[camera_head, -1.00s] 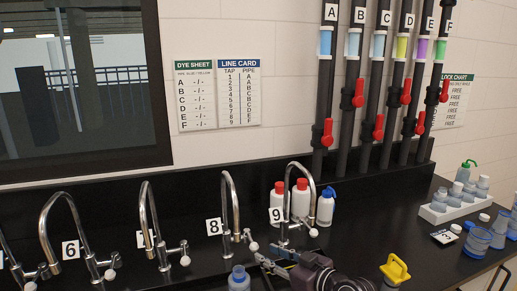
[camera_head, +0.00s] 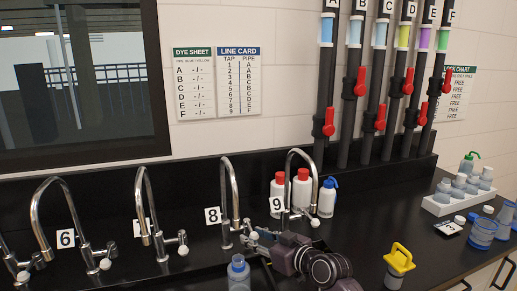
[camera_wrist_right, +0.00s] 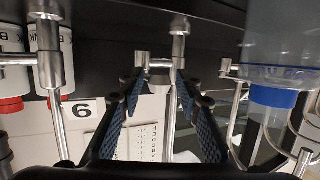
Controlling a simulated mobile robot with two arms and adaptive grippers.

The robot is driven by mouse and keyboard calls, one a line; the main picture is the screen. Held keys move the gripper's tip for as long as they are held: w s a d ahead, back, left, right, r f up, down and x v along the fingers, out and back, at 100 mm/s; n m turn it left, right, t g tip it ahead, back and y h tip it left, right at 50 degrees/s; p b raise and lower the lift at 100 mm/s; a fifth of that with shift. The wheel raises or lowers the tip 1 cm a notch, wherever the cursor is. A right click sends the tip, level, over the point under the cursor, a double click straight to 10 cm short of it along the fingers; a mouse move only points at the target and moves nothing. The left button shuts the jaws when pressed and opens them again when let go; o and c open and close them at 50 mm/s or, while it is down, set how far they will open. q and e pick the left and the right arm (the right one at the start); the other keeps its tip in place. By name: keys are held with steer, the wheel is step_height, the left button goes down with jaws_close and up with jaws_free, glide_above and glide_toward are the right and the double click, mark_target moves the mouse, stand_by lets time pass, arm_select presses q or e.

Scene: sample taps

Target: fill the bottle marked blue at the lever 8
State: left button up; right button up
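The tap marked 8 (camera_head: 232,190) stands at the back of the black counter. Its side lever with a white knob (camera_head: 253,236) is at its right. My right gripper (camera_head: 262,240) is close to this knob, its fingers pointing at it from the front right. In the right wrist view the gripper (camera_wrist_right: 162,105) is open, with a metal tap part (camera_wrist_right: 160,66) showing between its fingers; contact cannot be told. A clear bottle with a blue neck (camera_head: 238,268) stands in front of tap 8; it also shows in the right wrist view (camera_wrist_right: 285,75). My left gripper is out of view.
Tap 9 (camera_head: 290,180) rises close beside my right gripper, with red-capped bottles (camera_head: 302,190) behind it. Tap 6 (camera_head: 50,200) is at left. A yellow-handled item (camera_head: 399,262), a white bottle rack (camera_head: 440,206) and blue cups (camera_head: 483,232) are at right.

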steer(key=shift+s+d+r+p, duration=0.15)
steer(key=shift+s+d+p, duration=0.05)
steer(key=shift+d+p, duration=0.1)
steer(key=p+v, duration=0.3)
steer(key=v, duration=0.3)
steer(key=shift+s+d+r, duration=0.1)
steer(key=shift+s+d, duration=0.25)
steer(key=shift+s, duration=0.2)
